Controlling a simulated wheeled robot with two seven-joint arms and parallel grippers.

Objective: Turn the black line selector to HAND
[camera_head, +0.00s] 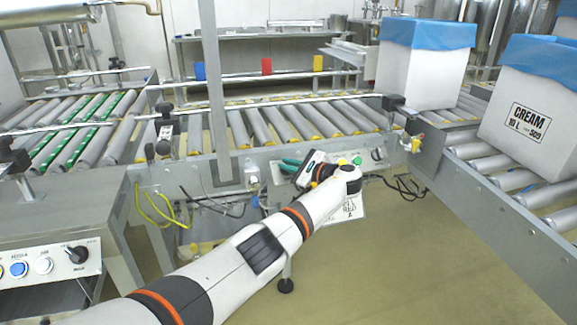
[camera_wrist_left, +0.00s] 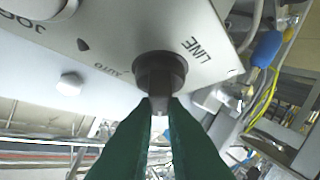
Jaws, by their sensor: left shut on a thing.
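The black line selector (camera_wrist_left: 160,68) shows in the left wrist view, a round black knob with a narrow handle on a light grey panel (camera_wrist_left: 130,30). The words LINE and AUTO are printed beside it, seen upside down; no HAND mark is readable. My left gripper (camera_wrist_left: 160,108) has its dark green fingers closed on the knob's handle. In the head view this gripper (camera_head: 290,163) is at the conveyor's front frame, and the wrist hides the knob. My right gripper is not in view.
A control panel with blue and white buttons and another black selector (camera_head: 78,254) is at lower left. Roller conveyors (camera_head: 300,121) run behind the gripper. White lined boxes (camera_head: 420,72) stand on rollers at right. Yellow cables (camera_head: 158,212) hang left of the wrist.

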